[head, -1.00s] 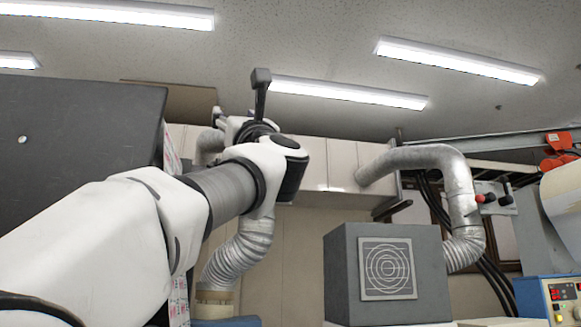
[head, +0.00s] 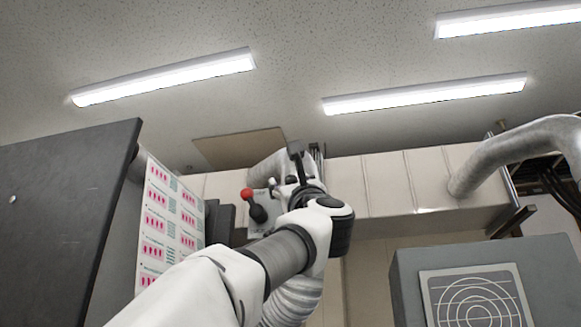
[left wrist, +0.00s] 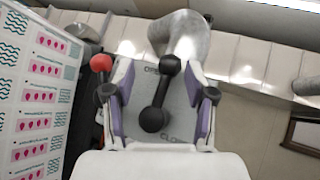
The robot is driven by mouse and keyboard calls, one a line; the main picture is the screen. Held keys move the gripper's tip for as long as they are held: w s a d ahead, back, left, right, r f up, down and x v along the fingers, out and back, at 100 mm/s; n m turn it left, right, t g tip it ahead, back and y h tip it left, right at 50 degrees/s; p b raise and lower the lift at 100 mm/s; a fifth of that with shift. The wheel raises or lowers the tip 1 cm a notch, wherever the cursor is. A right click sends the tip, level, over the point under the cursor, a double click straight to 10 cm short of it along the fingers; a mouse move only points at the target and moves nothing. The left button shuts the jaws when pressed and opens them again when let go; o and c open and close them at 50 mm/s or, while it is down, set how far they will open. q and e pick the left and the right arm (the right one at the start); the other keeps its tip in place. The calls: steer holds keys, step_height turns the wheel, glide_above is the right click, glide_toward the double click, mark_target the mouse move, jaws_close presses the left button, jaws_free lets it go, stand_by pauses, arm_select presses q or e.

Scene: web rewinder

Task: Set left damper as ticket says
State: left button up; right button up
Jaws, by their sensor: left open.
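My left gripper (left wrist: 158,105) is open, its two purple-padded fingers spread in the left wrist view. Between them shows the left damper's grey plate (left wrist: 183,98), marked OPEN at the top and CLOSE at the bottom, partly covered. A black lever (left wrist: 161,92) with round ends lies across it, leaning slightly right at the top; contact with the fingers cannot be told. A red ball knob (left wrist: 101,62) is outside the left finger. In the head view the red knob (head: 246,193) shows left of my wrist, which hides most of the damper. I see no readable ticket. My right gripper is not in view.
A silver duct (left wrist: 180,34) runs behind the damper plate. A printed web with pink marks (head: 170,225) and a dark panel (head: 60,215) stand on the left. A grey box with a round grille (head: 480,298) is at lower right. Pale wall cabinets (head: 385,190) are behind.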

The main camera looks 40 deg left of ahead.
mark_target(291, 182)
arm_select(q)
steer(key=w, duration=0.1)
steer(key=w+a+r+p, duration=0.1)
steer(key=w+p, duration=0.1)
steer(key=shift+w+a+r, duration=0.4)
steer(key=shift+s+r, duration=0.1)
steer(key=shift+s, duration=0.55)
steer(key=shift+a, duration=0.15)
steer(key=c, duration=0.4)
steer(key=shift+w, duration=0.1)
steer(key=c, duration=0.6)
steer(key=shift+w, duration=0.1)
jaws_close()
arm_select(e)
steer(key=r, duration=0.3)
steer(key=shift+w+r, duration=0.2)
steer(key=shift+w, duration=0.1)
arm_select(q)
steer(key=shift+t, duration=0.5)
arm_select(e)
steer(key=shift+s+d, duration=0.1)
